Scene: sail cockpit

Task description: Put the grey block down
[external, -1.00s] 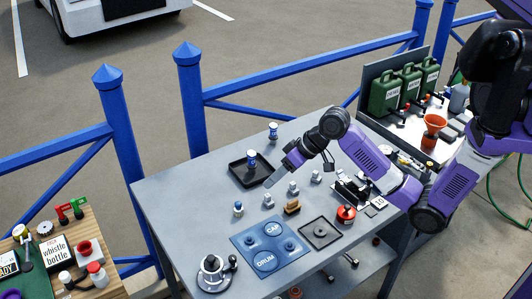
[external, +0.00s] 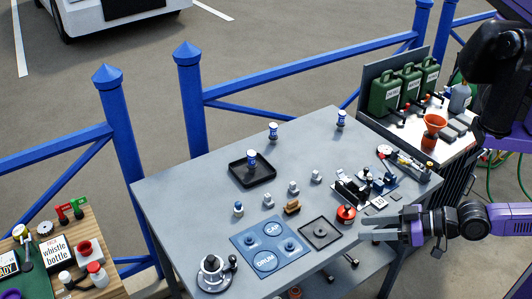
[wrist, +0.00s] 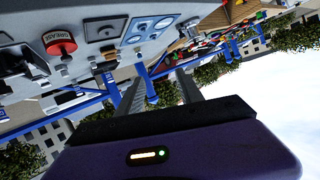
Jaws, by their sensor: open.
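Several small grey blocks stand on the grey table in the external view: one (external: 268,201) left of the brown block, one (external: 293,187) behind it, and one (external: 316,177) further right. I cannot tell which is the task's block. All stand apart on the bare top. My gripper (external: 366,229) is at the table's front right edge, pointing left, well away from these blocks. It is open and empty.
A brown block (external: 292,207), red tin (external: 346,214), small square tray (external: 320,245) and blue mat (external: 250,254) lie near the front. A black tray (external: 236,168) holds a blue-and-white can. Black fixtures (external: 350,190) stand at right. The back left tabletop is clear.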

